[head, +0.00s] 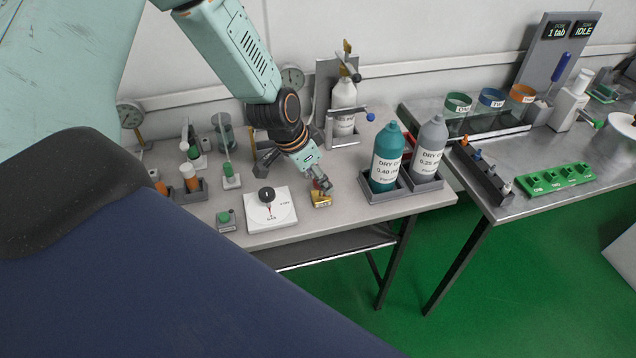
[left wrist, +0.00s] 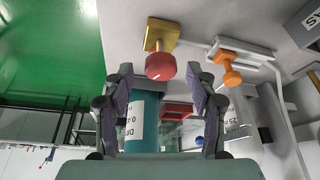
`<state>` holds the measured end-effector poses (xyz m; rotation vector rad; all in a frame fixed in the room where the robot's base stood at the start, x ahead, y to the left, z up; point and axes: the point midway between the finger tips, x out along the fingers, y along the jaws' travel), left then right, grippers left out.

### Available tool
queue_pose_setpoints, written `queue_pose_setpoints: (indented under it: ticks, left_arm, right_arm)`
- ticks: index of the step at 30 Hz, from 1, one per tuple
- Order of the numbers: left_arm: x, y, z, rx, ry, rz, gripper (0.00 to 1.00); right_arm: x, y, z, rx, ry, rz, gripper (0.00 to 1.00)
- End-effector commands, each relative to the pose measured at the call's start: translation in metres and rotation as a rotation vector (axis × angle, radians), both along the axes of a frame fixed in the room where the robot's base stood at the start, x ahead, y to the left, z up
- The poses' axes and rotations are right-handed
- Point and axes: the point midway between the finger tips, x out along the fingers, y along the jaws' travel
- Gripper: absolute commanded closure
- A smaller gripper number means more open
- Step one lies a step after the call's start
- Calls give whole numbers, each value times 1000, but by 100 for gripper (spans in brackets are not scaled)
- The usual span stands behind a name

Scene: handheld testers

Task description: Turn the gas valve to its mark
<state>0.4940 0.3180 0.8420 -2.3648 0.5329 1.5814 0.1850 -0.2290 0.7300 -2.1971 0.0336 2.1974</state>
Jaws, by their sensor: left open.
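The gas valve is a white plate (head: 283,207) marked GAS on the left bench, with a black knob (head: 266,195) and a red pointer mark below it. My left gripper (head: 322,185) is right of the valve plate, apart from the knob, above a small yellow block (head: 320,200). In the left wrist view, my left gripper (left wrist: 160,108) is open and empty. A red knob (left wrist: 160,66) on a yellow base (left wrist: 161,34) lies just beyond its fingers. The valve does not show in that view. My right gripper is not in view.
A teal bottle (head: 386,158) and a grey bottle (head: 430,148) stand in holders to the right; the teal one also shows behind the fingers (left wrist: 142,108). A small green-topped block (head: 225,217) sits left of the valve. An orange knob (left wrist: 231,75) shows in the wrist view.

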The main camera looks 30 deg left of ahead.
Motion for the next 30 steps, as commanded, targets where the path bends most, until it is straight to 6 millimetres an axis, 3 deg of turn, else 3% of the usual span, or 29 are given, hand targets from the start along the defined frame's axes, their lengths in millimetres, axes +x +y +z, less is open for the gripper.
queue_pose_setpoints:
  ticks: [11,30]
  left_arm:
    - [2,-1,-3,0,0,-1,43]
    - [1,-1,-3,0,0,0,96]
  right_arm:
    - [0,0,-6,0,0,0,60]
    - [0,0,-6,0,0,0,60]
